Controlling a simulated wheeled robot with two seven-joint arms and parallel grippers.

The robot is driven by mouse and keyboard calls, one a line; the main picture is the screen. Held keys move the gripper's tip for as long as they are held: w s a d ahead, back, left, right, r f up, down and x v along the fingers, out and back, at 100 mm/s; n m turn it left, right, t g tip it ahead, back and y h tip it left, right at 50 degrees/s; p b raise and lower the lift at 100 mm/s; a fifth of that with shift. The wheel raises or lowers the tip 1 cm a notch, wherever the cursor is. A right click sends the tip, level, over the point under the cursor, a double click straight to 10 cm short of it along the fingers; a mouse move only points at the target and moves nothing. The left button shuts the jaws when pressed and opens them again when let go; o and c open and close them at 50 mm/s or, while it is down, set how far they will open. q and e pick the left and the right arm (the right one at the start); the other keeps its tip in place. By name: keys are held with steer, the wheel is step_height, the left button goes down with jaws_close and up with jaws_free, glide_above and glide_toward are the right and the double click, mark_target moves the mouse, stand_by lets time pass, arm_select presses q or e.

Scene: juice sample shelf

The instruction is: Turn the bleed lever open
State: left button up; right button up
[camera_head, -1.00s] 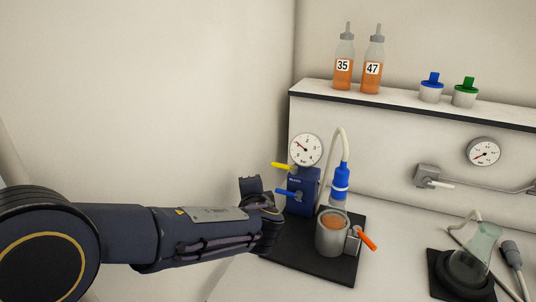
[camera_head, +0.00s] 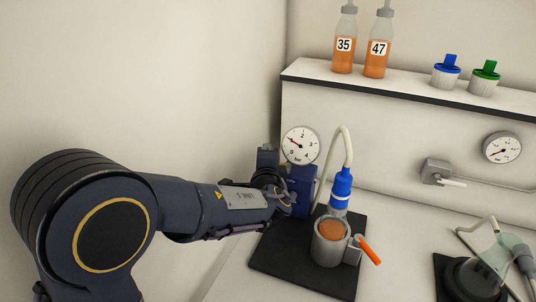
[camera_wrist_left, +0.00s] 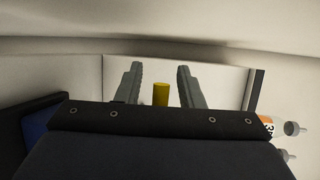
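A blue block (camera_head: 302,190) with a round gauge (camera_head: 300,145) on top stands at the back of a black mat (camera_head: 262,258). My left gripper (camera_head: 268,165) is at the block's left side in the head view, in front of where its levers were seen. In the left wrist view its two fingers (camera_wrist_left: 158,85) are apart, with the yellow lever (camera_wrist_left: 160,95) between them and a gap on each side. The yellow and blue levers are hidden in the head view now. No label shows which lever is the bleed lever. My right gripper is out of view.
A metal cup (camera_head: 328,247) with orange liquid and an orange-handled lever (camera_head: 370,250) stands right of the gripper. A blue-topped nozzle with a hose (camera_head: 340,185) is above it. Bottles 35 (camera_head: 344,50) and 47 (camera_head: 377,52) stand on the shelf (camera_head: 420,92).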

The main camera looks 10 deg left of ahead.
arm_select(q)
steer(key=shift+s, duration=0.1)
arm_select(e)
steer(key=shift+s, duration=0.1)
arm_select(q)
jaws_close()
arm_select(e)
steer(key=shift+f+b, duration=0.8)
arm_select(q)
steer(key=n+y, duration=0.1)
steer(key=s+n+y, duration=0.1)
steer(key=shift+a+f+g+y+b, duration=0.1)
steer(key=shift+a+g+y+b, duration=0.05)
steer(key=shift+g+y+b, duration=0.2)
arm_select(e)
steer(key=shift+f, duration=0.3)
arm_select(q)
steer(key=shift+s+a+n+g+y+b, duration=0.15)
steer(key=shift+s+n+g+y, duration=0.3)
steer(key=shift+n+y, duration=0.35)
steer(key=shift+s+a+n+g+y+b, duration=0.15)
steer(key=shift+s+n+g+y, duration=0.15)
steer(key=shift+n+g+y, duration=0.4)
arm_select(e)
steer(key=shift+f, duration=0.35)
arm_select(q)
steer(key=shift+d, duration=0.1)
jaws_free()
steer(key=shift+t, duration=0.3)
